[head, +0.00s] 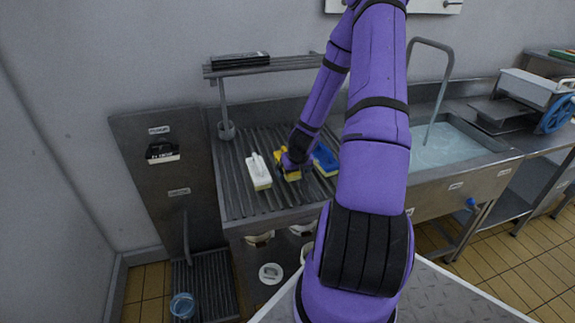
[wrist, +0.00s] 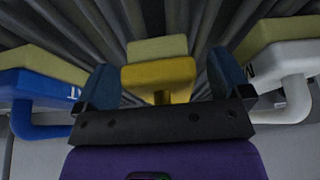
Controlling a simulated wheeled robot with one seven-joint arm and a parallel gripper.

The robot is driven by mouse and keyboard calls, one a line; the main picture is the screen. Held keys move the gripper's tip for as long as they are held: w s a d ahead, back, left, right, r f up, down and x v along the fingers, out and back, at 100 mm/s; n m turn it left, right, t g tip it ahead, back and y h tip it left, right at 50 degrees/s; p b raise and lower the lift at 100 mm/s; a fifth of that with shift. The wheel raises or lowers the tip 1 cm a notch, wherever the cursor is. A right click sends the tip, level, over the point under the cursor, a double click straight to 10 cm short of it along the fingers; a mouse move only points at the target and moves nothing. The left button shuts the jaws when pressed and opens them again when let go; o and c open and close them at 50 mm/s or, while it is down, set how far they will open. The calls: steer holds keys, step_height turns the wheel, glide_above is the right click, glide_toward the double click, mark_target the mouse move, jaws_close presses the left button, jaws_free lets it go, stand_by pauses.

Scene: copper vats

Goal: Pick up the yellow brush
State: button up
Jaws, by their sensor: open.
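The yellow brush (wrist: 158,74) shows in the wrist view, with a yellow body and a paler yellow-green bristle block (wrist: 157,48). In the head view the yellow brush (head: 291,174) lies on the ribbed metal drainboard between two other brushes, partly hidden by my gripper. My gripper (wrist: 160,86) is open, with one dark blue finger to each side of the yellow brush in the wrist view. In the head view my gripper (head: 293,166) is low over the brush. I cannot tell whether the fingers touch it.
A white brush (head: 258,171) lies left of the yellow one and a blue brush (head: 325,160) lies right, both close by. A rack shelf (head: 265,64) stands behind the drainboard (head: 235,195). A water-filled sink (head: 450,145) is to the right. The drainboard's left part is clear.

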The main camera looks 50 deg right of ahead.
steer(key=c, duration=1.1)
steer(key=shift+r, duration=0.15)
